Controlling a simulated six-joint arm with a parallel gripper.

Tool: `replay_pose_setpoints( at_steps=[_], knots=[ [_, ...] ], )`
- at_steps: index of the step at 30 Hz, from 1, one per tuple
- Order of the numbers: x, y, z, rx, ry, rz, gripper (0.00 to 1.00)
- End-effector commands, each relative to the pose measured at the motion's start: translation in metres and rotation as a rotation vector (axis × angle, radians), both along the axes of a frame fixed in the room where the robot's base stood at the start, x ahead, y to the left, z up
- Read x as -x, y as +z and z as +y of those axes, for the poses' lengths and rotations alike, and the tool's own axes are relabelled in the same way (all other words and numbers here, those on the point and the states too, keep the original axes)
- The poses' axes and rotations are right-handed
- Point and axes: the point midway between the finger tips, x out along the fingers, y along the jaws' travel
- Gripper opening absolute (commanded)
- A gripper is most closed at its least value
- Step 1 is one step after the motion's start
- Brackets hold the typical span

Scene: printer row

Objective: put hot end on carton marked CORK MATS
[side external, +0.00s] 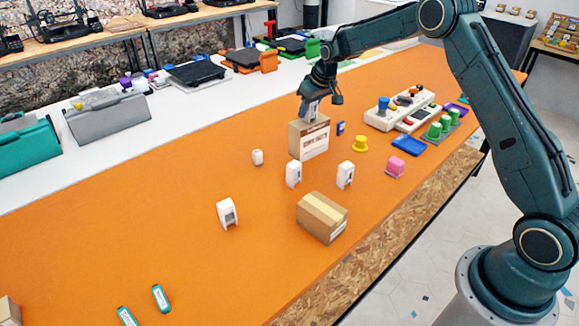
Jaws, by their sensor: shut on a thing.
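My gripper (320,97) is shut on a small grey-white block, which I take to be the hot end (311,111). It is held upright at the top of a brown carton (308,139). The hot end's lower end is at or just above the carton's top; I cannot tell if they touch. The carton's front has a white label with red print that looks like CORK MATS, though it is small. A second brown carton (321,217) lies nearer the table's front edge, with its marking unreadable from here.
Several white units stand on the orange table, including one (228,212) at left and one (345,174) near the carton. A yellow knob-like piece (360,144), a blue tray (408,145) and a control panel (402,109) lie to the right.

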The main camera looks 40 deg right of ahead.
Motion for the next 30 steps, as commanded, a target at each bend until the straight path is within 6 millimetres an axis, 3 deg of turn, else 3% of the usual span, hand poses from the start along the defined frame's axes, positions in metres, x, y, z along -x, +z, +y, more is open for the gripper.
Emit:
replay_pose_setpoints(
  at_steps=[5,6,9,20,30],
  knots=[
    [0.000,-0.003,0.000,0.000,0.000,0.000,0.09],
    [0.000,-0.003,0.000,0.000,0.000,0.000,0.38],
    [0.000,-0.003,0.000,0.000,0.000,0.000,0.54],
    [0.000,-0.001,0.000,0.000,0.000,-0.001,0.54],
    [0.009,0.025,0.000,0.000,0.000,-0.003,0.54]
  ],
)
